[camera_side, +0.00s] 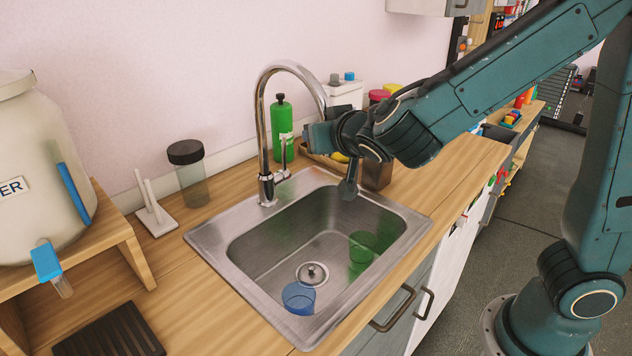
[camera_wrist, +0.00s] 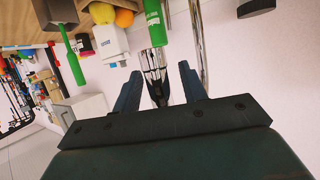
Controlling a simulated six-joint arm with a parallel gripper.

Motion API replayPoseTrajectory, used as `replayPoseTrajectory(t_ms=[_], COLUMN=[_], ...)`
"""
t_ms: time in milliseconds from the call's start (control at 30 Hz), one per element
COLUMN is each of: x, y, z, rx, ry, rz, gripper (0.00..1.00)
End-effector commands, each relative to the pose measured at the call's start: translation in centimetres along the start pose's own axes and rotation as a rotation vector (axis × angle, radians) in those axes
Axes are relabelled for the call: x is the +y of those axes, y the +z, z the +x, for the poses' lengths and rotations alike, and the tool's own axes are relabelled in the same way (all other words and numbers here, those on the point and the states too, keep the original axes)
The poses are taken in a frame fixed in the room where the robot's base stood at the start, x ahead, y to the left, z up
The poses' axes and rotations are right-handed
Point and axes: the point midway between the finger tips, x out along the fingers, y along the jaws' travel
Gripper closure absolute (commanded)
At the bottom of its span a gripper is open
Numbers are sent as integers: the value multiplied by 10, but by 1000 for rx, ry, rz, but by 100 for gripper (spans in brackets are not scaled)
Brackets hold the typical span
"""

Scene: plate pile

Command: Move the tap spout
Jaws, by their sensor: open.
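The chrome tap (camera_side: 263,130) stands at the back rim of the steel sink, and its spout arches up and then down to the right.
The sink (camera_side: 214,240) holds a blue cup (camera_side: 298,298) and a green cup (camera_side: 361,250). A green bottle (camera_side: 281,135) stands behind the tap. A lidded jar (camera_side: 188,175) and a large dispenser (camera_side: 35,170) are to the left.

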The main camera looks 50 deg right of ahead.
Motion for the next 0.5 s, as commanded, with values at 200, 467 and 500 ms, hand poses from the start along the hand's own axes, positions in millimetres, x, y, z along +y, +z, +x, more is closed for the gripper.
replayPoseTrajectory(t_ms=[200, 467, 500], x=[-1, -1, -1], y=[0, 0, 0], z=[-18, -48, -52], rx=[1, 2, 1], ry=[-4, -5, -6], rz=[1, 0, 1], gripper=[58, 58, 58])
